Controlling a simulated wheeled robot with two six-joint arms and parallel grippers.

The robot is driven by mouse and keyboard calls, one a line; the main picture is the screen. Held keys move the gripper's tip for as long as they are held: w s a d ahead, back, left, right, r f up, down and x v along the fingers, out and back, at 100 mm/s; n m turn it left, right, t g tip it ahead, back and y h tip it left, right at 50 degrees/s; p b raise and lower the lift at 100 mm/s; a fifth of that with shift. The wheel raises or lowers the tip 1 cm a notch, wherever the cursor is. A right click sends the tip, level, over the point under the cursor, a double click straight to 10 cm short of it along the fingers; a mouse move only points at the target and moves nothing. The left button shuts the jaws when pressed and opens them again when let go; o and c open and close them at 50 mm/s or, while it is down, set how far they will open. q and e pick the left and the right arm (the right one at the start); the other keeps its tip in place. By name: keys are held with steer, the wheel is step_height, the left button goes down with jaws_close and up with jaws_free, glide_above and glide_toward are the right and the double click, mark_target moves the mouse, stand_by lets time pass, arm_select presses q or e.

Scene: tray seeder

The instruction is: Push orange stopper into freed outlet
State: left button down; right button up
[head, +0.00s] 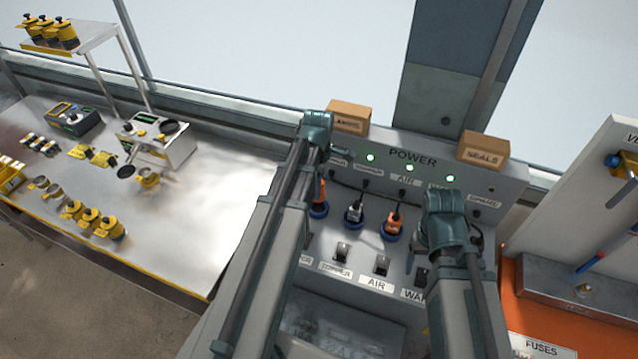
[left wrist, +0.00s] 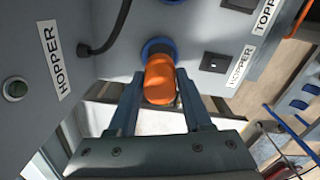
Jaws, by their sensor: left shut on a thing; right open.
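The orange stopper (left wrist: 160,82) sits between the two fingers of my left gripper (left wrist: 158,90) in the left wrist view. The gripper is shut on it. The stopper's far end meets the blue ring of the hopper outlet (left wrist: 157,47); how deep it sits cannot be told. In the head view an orange piece (head: 319,190) shows at the leftmost blue-ringed outlet (head: 318,211), partly covered by my left arm. My left gripper's fingers are hidden there. My right arm stands before the right part of the panel, and its gripper jaws are hidden.
Three green lights glow above. A black cable (left wrist: 107,38) hangs near the hopper outlet. Two cardboard boxes (head: 348,117) (head: 484,150) stand on top. A metal workbench (head: 210,215) lies left.

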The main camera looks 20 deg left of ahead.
arm_select(q)
steer(key=b, duration=0.5)
glide_above(318, 211)
steer(key=shift+w+f, duration=0.1)
steer(key=shift+f, duration=2.5)
arm_select(e)
steer(key=shift+f, duration=2.6)
arm_select(q)
steer(key=shift+f+b, duration=0.6)
steer(key=shift+f, duration=0.05)
arm_select(e)
steer(key=shift+f, duration=0.65)
arm_select(q)
steer(key=shift+c, duration=1.2)
jaws_free()
steer(key=shift+r, duration=0.15)
arm_select(e)
steer(key=shift+r, duration=0.15)
arm_select(q)
step_height(318, 211, up, 14)
steer(key=p, duration=1.4)
steer(key=shift+f, duration=0.2)
arm_select(e)
step_height(318, 211, up, 14)
steer(key=shift+f, duration=0.2)
